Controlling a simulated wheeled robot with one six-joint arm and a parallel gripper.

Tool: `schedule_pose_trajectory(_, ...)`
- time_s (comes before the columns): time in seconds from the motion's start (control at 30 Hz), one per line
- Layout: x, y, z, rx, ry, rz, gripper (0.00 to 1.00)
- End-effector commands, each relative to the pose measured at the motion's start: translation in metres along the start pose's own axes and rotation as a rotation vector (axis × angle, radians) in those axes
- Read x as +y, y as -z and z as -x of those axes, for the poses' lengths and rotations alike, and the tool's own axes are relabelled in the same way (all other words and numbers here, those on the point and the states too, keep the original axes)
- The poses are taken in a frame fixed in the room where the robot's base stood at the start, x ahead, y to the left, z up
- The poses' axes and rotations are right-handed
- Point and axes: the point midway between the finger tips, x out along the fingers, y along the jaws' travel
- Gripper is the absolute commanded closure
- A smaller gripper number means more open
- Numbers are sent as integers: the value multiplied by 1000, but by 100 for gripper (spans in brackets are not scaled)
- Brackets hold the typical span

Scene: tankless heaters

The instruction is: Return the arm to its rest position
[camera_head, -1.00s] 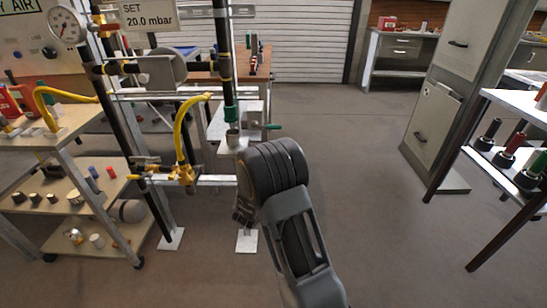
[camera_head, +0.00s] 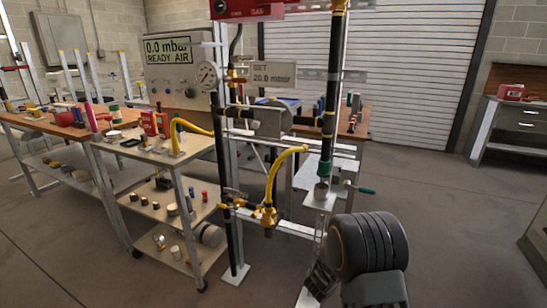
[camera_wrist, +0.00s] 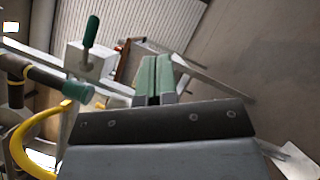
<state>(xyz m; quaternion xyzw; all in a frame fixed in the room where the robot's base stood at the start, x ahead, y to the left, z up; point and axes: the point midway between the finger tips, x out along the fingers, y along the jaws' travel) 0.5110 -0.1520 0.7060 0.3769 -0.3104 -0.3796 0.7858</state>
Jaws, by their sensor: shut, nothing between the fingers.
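My arm shows at the lower right of the head view, with its dark ribbed joint in front. My gripper (camera_head: 318,284) is partly hidden beside that joint, low near the white-legged stand. In the wrist view, the two green-faced fingers of my gripper (camera_wrist: 154,82) lie close together, shut, with nothing held. Beyond them in the wrist view are a green handle (camera_wrist: 90,30), a dark pipe with a green end (camera_wrist: 75,90) and a yellow hose (camera_wrist: 28,130), all apart from the fingers.
A loaded trolley (camera_head: 150,150) is further left. Open floor (camera_head: 440,200) lies to the right, before a shutter (camera_head: 410,70).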

Motion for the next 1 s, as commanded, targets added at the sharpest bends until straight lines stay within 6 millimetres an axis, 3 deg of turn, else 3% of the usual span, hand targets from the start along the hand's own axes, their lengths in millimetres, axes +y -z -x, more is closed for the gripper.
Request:
schedule_pose_trajectory(0.1,-41,-14,8,-49,215,116,100)
schedule_pose_trajectory(0.2,-63,-47,22,-115,465,166,100)
schedule_pose_trajectory(0.33,-60,-98,52,-170,809,127,100)
schedule_pose_trajectory(0.43,-42,-130,82,-175,1060,21,100)
schedule_pose_trajectory(0.57,4,-160,123,-126,1351,-201,100)
schedule_pose_trajectory(0.73,102,-194,165,8,1636,-601,100)
schedule_pose_trajectory(0.9,189,-228,181,120,1752,-920,100)
schedule_pose_trajectory(1.0,221,-249,180,163,1751,-1008,100)
